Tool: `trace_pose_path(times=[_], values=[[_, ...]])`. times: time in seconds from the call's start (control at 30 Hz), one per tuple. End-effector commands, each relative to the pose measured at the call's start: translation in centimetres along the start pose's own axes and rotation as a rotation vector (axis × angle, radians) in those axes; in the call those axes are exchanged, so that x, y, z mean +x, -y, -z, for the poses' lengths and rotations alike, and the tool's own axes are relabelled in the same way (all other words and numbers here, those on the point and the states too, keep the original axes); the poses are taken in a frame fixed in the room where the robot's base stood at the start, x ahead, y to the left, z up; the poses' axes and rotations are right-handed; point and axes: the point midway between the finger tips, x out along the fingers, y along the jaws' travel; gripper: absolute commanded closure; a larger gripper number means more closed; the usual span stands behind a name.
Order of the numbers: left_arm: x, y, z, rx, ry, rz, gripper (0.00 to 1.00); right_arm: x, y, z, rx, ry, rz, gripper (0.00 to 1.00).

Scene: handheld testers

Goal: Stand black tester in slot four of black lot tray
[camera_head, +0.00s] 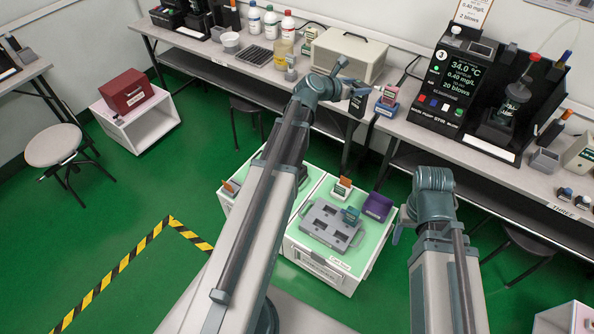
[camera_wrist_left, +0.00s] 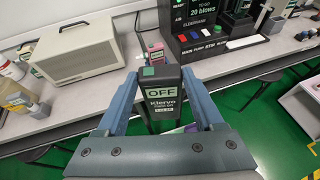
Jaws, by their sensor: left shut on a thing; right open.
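My left gripper (camera_head: 349,88) is shut on a black tester (camera_head: 357,104), holding it in the air in front of the long bench. In the left wrist view, the tester (camera_wrist_left: 160,92) is upright between the two blue-grey fingers, with a green patch on top and a label reading OFF and Klervo. A grey tray (camera_head: 331,240) with dark slots lies on the green-topped cabinet. Slot numbers cannot be read. My right gripper (camera_head: 400,226) is open, to the right of the cabinet; its fingers are partly hidden.
A purple holder (camera_head: 377,206) and an orange-topped tester (camera_head: 342,187) stand by the tray. My left arm covers part of the cabinet.

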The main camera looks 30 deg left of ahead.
Motion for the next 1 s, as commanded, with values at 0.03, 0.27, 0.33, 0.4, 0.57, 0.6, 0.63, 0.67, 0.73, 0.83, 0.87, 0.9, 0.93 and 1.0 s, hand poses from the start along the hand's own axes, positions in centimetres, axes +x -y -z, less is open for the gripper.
trace_pose_path(times=[0.03, 0.27, 0.33, 0.4, 0.57, 0.6, 0.63, 0.67, 0.73, 0.83, 0.87, 0.9, 0.93, 1.0], values=[[0.5, -0.5, 1.2, -0.002, 0.0, -0.004, 1.0, 1.3, 0.1, 0.1, 0.0, 0.0, 0.0, 0.35], [3.2, -3.9, 7.4, -0.015, 0.0, -0.037, 1.0, 8.0, 0.8, 0.5, -0.001, -0.001, -0.001, 0.35], [4.0, -5.1, 9.4, -0.019, 0.0, -0.048, 1.0, 10.2, 1.0, 0.6, -0.002, -0.001, -0.001, 0.35], [4.7, -6.3, 11.4, -0.024, 0.0, -0.06, 1.0, 12.2, 1.2, 0.8, -0.002, -0.001, -0.001, 0.35], [6.2, -9.1, 15.9, -0.036, 0.0, -0.087, 1.0, 17.0, 1.6, 1.0, -0.003, -0.002, -0.002, 0.35], [6.6, -9.8, 17.1, -0.038, 0.0, -0.094, 1.0, 18.2, 1.7, 1.1, -0.003, -0.002, -0.002, 0.35], [6.9, -10.3, 17.9, -0.04, 0.0, -0.099, 1.0, 19.1, 1.8, 1.2, -0.003, -0.002, -0.002, 0.35], [7.2, -10.9, 18.8, -0.042, 0.0, -0.104, 1.0, 20.0, 1.9, 1.2, -0.004, -0.002, -0.002, 0.35], [7.8, -12.1, 20.8, -0.047, 0.0, -0.116, 1.0, 22.1, 2.1, 1.4, -0.004, -0.003, -0.002, 0.35], [8.7, -13.9, 23.7, -0.054, 0.0, -0.132, 1.0, 25.0, 2.4, 1.5, -0.004, -0.003, -0.002, 0.35], [8.9, -14.4, 24.5, -0.057, 0.0, -0.138, 1.0, 25.9, 2.4, 1.6, -0.005, -0.003, -0.002, 0.35], [9.2, -15.1, 25.7, -0.059, 0.0, -0.144, 1.0, 27.1, 2.5, 1.7, -0.005, -0.003, -0.003, 0.35], [9.5, -15.6, 26.6, -0.061, 0.0, -0.149, 1.0, 28.0, 2.6, 1.7, -0.005, -0.003, -0.003, 0.35], [10.0, -16.9, 28.6, -0.066, 0.0, -0.161, 1.0, 30.1, 2.8, 1.8, -0.005, -0.004, -0.003, 0.35]])
